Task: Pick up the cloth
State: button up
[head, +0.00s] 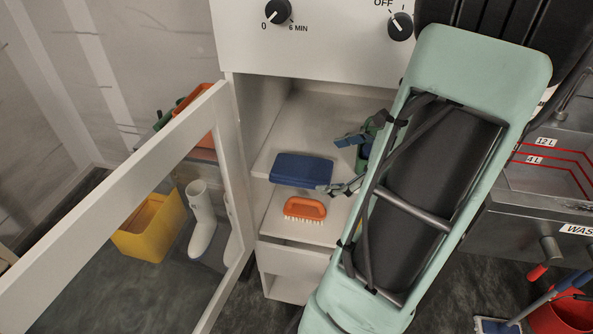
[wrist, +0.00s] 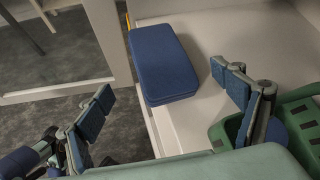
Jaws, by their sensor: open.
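The cloth (head: 301,170) is a flat, folded dark blue block lying on the cabinet's upper shelf, at its front edge. In the wrist view the cloth (wrist: 163,62) sits ahead of my gripper, with a corner at the shelf's edge. My gripper (head: 346,162) is to the right of the cloth in the head view, partly hidden by my arm. In the wrist view my gripper's blue-padded fingers (wrist: 162,82) are spread wide, one on each side of the picture, with the cloth showing between and beyond them. Nothing is held.
An orange brush (head: 305,208) lies on the shelf below. A green basket (wrist: 219,137) stands close to the right finger. The open cabinet door (head: 120,200) is at the left, with white boots (head: 202,222) and a yellow bin (head: 148,228) behind it.

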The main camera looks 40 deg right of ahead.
aim_at(308, 169)
jog(key=b+x, duration=0.1)
jog(key=x, duration=0.7)
jog(key=shift+w+f+b, duration=0.1)
jog(key=shift+w+b, duration=0.05)
jog(key=shift+b, duration=0.15)
jog(key=shift+a, duration=0.1)
jog(key=c, duration=1.2)
